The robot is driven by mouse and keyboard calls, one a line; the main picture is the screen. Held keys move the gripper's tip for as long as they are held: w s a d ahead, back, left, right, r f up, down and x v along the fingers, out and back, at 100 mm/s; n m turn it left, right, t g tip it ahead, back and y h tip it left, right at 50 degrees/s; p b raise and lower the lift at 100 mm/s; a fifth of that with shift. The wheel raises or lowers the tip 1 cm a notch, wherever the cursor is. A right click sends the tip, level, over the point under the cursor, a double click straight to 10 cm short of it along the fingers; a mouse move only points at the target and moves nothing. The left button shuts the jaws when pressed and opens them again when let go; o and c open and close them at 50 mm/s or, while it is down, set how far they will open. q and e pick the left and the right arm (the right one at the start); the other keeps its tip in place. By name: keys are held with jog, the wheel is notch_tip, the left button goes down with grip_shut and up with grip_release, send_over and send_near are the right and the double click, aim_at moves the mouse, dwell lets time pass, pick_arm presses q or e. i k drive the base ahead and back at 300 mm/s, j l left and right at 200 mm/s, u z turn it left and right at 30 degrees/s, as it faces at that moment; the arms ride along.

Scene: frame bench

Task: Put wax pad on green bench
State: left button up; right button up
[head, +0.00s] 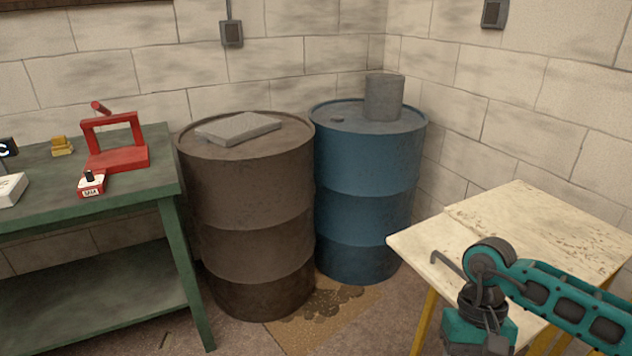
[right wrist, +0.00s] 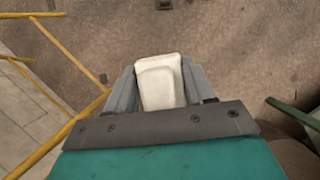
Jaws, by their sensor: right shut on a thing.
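My right gripper (right wrist: 158,76) is shut on a pale, rounded block, which looks like the wax pad (right wrist: 160,66), held between its two grey fingers with floor below. In the head view my right arm comes in at the lower right, in front of the pale-topped table; its fingers and the pad are below the picture edge. The green bench (head: 150,190) stands at the left, well away from this arm. My left gripper is not in view.
On the bench are a red frame (head: 118,158), a red-and-white box (head: 91,186), a yellow item (head: 62,146) and a white box (head: 10,190) at the left edge. A brown drum (head: 245,190) and blue drum (head: 365,190) stand between bench and the yellow-legged table (head: 540,225).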

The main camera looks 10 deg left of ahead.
aim_at(53, 191)
jog(key=j+u, duration=0.25)
jog(key=u, duration=0.25)
jog(key=i+j+u, duration=0.15)
jog(key=u, duration=0.3)
jog(key=i+j+u, duration=0.5)
jog(key=j, duration=0.2)
jog(key=i+j, duration=0.3)
jog(key=i+j+u, duration=0.1)
jog(key=i+j, duration=0.2)
jog(key=i, duration=0.15)
